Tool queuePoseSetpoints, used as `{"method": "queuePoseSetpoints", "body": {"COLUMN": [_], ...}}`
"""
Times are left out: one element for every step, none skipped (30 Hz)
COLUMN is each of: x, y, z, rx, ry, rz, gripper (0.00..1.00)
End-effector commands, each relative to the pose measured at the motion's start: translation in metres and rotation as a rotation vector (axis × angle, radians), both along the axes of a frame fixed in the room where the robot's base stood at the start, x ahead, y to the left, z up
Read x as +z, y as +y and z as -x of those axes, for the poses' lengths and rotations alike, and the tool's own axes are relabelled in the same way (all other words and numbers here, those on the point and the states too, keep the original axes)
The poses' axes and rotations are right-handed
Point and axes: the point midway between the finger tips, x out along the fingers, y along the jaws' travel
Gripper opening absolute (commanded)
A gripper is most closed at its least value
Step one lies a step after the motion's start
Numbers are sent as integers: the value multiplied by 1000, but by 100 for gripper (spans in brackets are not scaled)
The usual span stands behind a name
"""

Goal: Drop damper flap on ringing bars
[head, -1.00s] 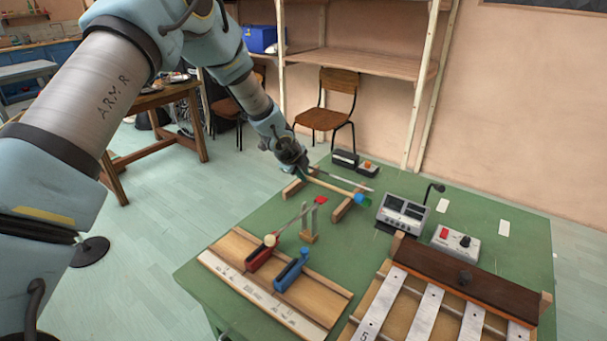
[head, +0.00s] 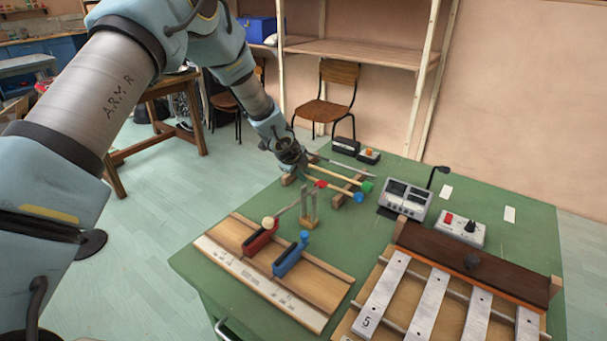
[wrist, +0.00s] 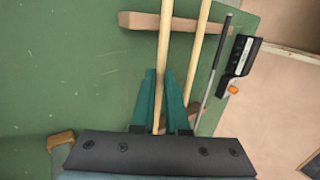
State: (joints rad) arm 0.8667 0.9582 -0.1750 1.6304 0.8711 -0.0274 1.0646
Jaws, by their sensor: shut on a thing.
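The damper flap (head: 480,260) is a long brown board with a dark round knob (head: 472,262), standing along the back of several metal bars (head: 428,305). My gripper (head: 300,166) is well to the left of it, over a wooden rack. In the wrist view its teal fingers (wrist: 164,103) are shut on a pale wooden mallet stick (wrist: 164,40). A second stick (wrist: 197,50) lies close on the right, apart from the fingers. In the head view the stick ends carry a blue head (head: 358,197) and a green head (head: 366,186). The held stick's head is outside the wrist view.
A tuning fork on a block (head: 309,220) stands in front of the rack. A wooden board (head: 325,283) with red and blue holders is nearer. A grey device (head: 406,200) and a switch box (head: 458,228) stand between rack and flap. Green table shows between them.

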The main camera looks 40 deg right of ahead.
Motion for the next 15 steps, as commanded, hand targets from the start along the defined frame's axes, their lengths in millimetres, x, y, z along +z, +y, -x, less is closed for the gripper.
{"method": "queuePoseSetpoints", "body": {"x": [-1, -2, -3, -3, -4, -4, -5, -5, -6, -6, -6, -6, -6, -6, -6], "y": [0, 0, 0, 0, 0, 0, 0, 0, 0, 0, 0, 0, 0, 0, 0], "z": [0, 0, 0, 0, 0, 0, 0, 0, 0, 0, 0, 0, 0, 0, 0], "rx": [0, 0, 0, 0, 0, 0, 0, 0, 0, 0, 0, 0, 0, 0, 0], "ry": [0, 0, 0, 0, 0, 0, 0, 0, 0, 0, 0, 0, 0, 0, 0], "rz": [0, 0, 0, 0, 0, 0, 0, 0, 0, 0, 0, 0, 0, 0, 0], "gripper": [0, 0, 0, 0, 0, 0, 0, 0, 0, 0, 0, 0, 0, 0, 0]}}
